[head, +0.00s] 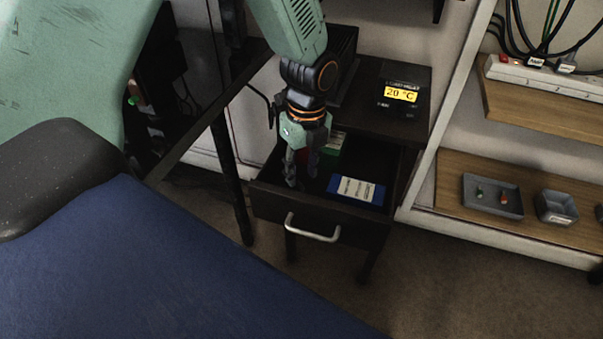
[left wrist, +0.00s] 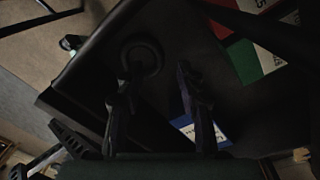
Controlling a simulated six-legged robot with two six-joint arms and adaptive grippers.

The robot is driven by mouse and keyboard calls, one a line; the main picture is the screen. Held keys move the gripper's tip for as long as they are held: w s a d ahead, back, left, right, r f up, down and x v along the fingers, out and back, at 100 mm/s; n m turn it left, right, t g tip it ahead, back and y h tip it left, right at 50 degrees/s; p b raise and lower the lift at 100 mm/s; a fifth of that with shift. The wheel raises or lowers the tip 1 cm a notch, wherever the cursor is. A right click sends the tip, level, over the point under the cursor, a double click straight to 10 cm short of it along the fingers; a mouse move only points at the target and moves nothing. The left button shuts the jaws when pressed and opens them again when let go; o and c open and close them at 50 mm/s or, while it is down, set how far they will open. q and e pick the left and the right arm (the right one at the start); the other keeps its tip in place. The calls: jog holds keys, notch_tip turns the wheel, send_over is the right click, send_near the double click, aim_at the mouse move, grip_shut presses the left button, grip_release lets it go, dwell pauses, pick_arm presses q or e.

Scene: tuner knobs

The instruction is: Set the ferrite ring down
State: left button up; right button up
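The dark ferrite ring (left wrist: 143,57) shows in the left wrist view, apparently lying flat on the floor of the open drawer, near the drawer's wall. My left gripper (head: 301,172) reaches down into the open drawer (head: 318,231). In the left wrist view the two fingers of my left gripper (left wrist: 157,72) stand apart with nothing between them. One fingertip is close to the ring and overlaps its lower edge in the picture; I cannot tell whether they touch. I cannot make out the ring in the head view. My right gripper is not in view.
A blue-and-white box (head: 356,190) and a green box (head: 333,144) lie in the drawer beside the gripper. A display reading 20 °C (head: 402,95) sits on the cabinet top. Shelves on the right hold a grey tray (head: 493,207) and a power strip (head: 535,75).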

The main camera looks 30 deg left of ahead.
aim_at(304, 187)
pick_arm(q)
notch_tip(304, 187, up, 10)
jog(key=p, duration=0.3)
jog(key=shift+w+d, duration=0.15)
jog(key=shift+w, duration=0.1)
jog(key=shift+f, duration=0.1)
